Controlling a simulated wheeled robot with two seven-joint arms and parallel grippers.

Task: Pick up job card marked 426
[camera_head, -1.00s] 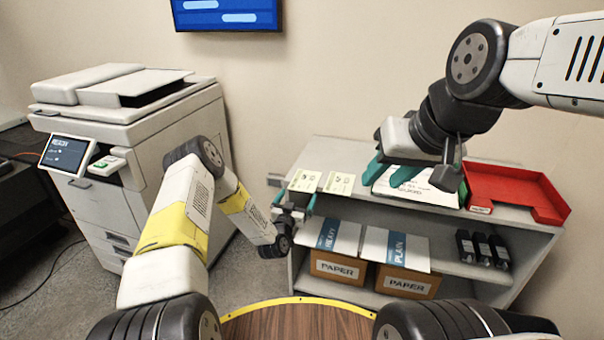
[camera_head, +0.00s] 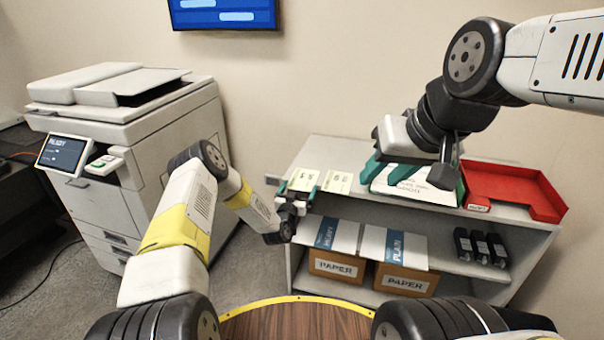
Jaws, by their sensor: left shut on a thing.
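Two pale cards lie side by side on the shelf unit's top, a left card (camera_head: 304,179) and a right card (camera_head: 338,183). Their printed numbers are too small to read, so I cannot tell which is 426. My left gripper (camera_head: 297,190) is at the near edge of the left card, shut on it, with teal fingers on either side. The card still appears to lie on the shelf top. My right gripper (camera_head: 415,175) is open above a white labelled sheet or pack (camera_head: 408,190), which it partly hides.
A red tray (camera_head: 515,190) sits on the right of the shelf unit (camera_head: 400,212). Below are paper boxes (camera_head: 337,266) and several black binders or cartridges (camera_head: 480,246). A copier (camera_head: 130,150) stands at left. My round wooden tray is at the bottom.

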